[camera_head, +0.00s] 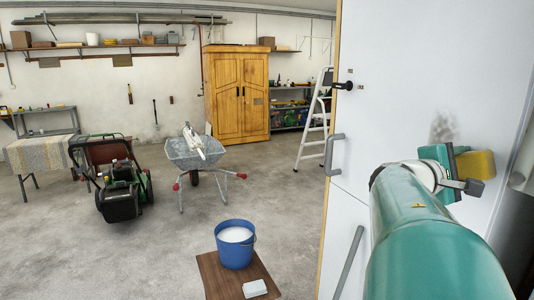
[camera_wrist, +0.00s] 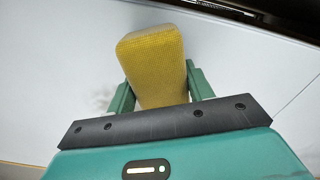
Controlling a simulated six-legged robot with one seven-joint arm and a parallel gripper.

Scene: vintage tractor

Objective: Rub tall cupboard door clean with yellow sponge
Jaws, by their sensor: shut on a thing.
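My gripper (camera_wrist: 160,95) is shut on the yellow sponge (camera_wrist: 153,55), with a green finger on each side of it. The sponge (camera_head: 475,164) also shows in the head view, close to the tall white cupboard door (camera_head: 400,110). I cannot tell whether it touches the door. A faint grey mark (camera_wrist: 103,97) shows left of the sponge in the wrist view. The door has a grey handle (camera_head: 331,154) at its left edge.
A blue bucket (camera_head: 235,250) with whitish content and a white block (camera_head: 255,288) rest on a brown board at lower middle. A wheelbarrow (camera_head: 195,153), a green mower (camera_head: 122,185), a wooden wardrobe (camera_head: 236,95) and a stepladder (camera_head: 315,120) stand farther back. Open floor lies between.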

